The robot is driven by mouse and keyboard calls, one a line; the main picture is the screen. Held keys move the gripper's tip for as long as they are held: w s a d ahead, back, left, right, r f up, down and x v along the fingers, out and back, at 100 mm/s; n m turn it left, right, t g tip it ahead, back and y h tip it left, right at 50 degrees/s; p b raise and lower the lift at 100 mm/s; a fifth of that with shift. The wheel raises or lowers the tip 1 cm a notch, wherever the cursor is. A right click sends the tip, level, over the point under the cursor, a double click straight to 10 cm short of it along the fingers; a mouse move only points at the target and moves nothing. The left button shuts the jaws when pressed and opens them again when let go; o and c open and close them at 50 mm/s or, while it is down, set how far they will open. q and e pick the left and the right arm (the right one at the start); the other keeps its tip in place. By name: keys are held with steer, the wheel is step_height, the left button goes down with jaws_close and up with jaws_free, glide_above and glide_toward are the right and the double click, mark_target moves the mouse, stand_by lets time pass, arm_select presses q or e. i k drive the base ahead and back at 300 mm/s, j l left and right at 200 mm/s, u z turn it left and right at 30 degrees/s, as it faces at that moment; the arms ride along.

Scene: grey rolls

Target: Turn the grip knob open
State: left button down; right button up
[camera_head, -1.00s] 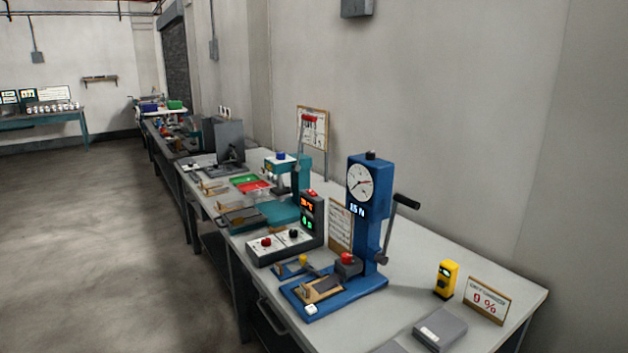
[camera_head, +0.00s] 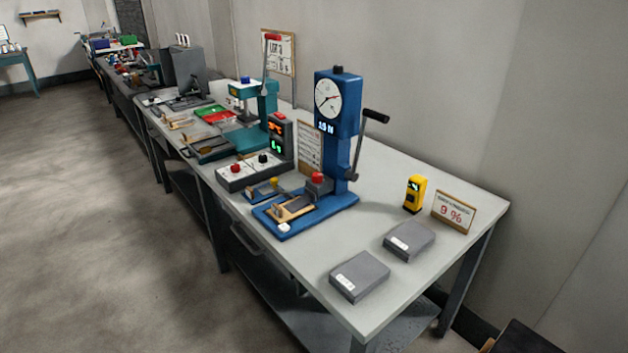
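A blue test stand (camera_head: 337,150) with a round dial (camera_head: 328,101), a lit "15 N" readout and a black-handled lever (camera_head: 375,117) stands on the grey bench. A red knob (camera_head: 318,178) sits on a dark block at the foot of its column. A small yellow knob (camera_head: 274,182) is on the left of its base. I cannot tell from this view which of these is the grip knob or how far it is turned. A tan piece (camera_head: 294,208) lies on the blue base. Neither of my grippers is in view.
The bench (camera_head: 433,274) also holds two grey boxes (camera_head: 359,276), a yellow handheld meter (camera_head: 415,194), a "9 %" sign (camera_head: 454,212), a control box with red and black knobs (camera_head: 262,167) and a teal press (camera_head: 262,108). Open floor (camera_head: 110,240) lies to the left.

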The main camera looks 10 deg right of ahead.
mark_target(317, 178)
steer(key=z, duration=0.75)
steer(key=i+j+z, duration=0.1)
steer(key=j+z, duration=0.6)
steer(key=z, duration=0.2)
steer(key=j+z, duration=0.4)
